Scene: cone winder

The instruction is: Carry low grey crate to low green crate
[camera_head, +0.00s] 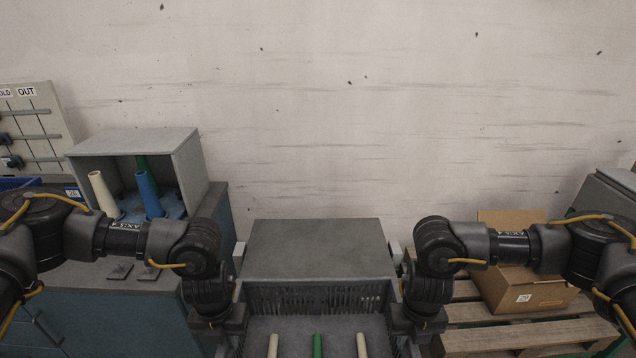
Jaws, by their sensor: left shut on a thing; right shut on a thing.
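The low grey crate (315,297) is at the bottom middle of the head view, with a slotted far wall; its near part is cut off by the frame. Inside it show two cream cones (272,346) (361,345) and a green one (318,346) between them. My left gripper (233,322) is shut on the crate's left side. My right gripper (405,322) is shut on its right side. The fingertips are hard to make out. I cannot make out a low green crate in this view.
A grey block (318,247) stands just beyond the crate. At left, a bench carries an open grey box (135,142) with blue, cream and green cones. At right, a cardboard box (525,291) sits on a wooden pallet (520,334). A wall closes off the back.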

